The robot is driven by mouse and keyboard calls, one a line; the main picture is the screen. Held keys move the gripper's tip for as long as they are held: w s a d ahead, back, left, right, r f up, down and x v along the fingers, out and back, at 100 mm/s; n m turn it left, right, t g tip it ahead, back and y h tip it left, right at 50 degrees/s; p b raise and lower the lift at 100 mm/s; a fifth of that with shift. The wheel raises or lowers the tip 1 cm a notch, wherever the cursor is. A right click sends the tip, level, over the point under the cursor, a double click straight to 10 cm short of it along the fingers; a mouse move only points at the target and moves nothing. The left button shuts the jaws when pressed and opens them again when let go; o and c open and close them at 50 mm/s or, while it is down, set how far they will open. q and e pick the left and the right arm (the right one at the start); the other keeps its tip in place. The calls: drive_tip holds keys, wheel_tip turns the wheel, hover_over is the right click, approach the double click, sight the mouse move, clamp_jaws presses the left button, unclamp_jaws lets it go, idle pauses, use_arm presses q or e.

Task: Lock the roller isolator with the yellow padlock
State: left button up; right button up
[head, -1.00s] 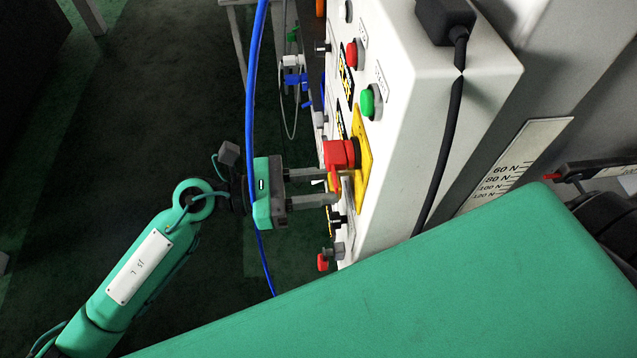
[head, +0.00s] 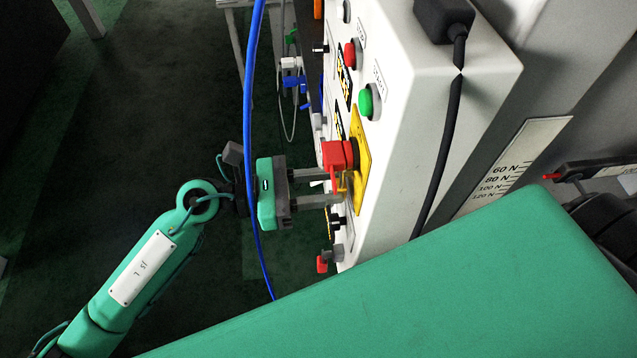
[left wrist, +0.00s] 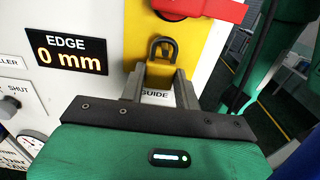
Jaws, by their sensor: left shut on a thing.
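The roller isolator has a red handle (head: 338,154) on a yellow plate (head: 361,165) on the side of the white cabinet. The handle's underside also shows at the top of the left wrist view (left wrist: 200,10). My left gripper (head: 333,188) is just below the handle, with its fingers pointing at the panel. It is shut on the yellow padlock (left wrist: 157,74), whose dark shackle (left wrist: 163,45) stands up in front of the yellow plate, below the handle. I cannot tell whether the shackle passes through the isolator. My right gripper is not in view.
Red (head: 350,54) and green (head: 366,101) buttons sit above the isolator. A small red-ended fitting (head: 323,264) juts out below. A blue cable (head: 248,120) hangs in front of the left arm. A black cable (head: 446,150) runs down the cabinet. An EDGE display (left wrist: 67,50) is beside the plate.

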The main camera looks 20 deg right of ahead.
use_arm(q)
drive_tip(key=shift+s+d, duration=0.1)
drive_tip(key=shift+d, duration=0.25)
drive_tip(key=shift+f+b, duration=0.2)
drive_tip(key=shift+b, duration=0.15)
idle(0.5)
drive_tip(key=o, duration=1.1)
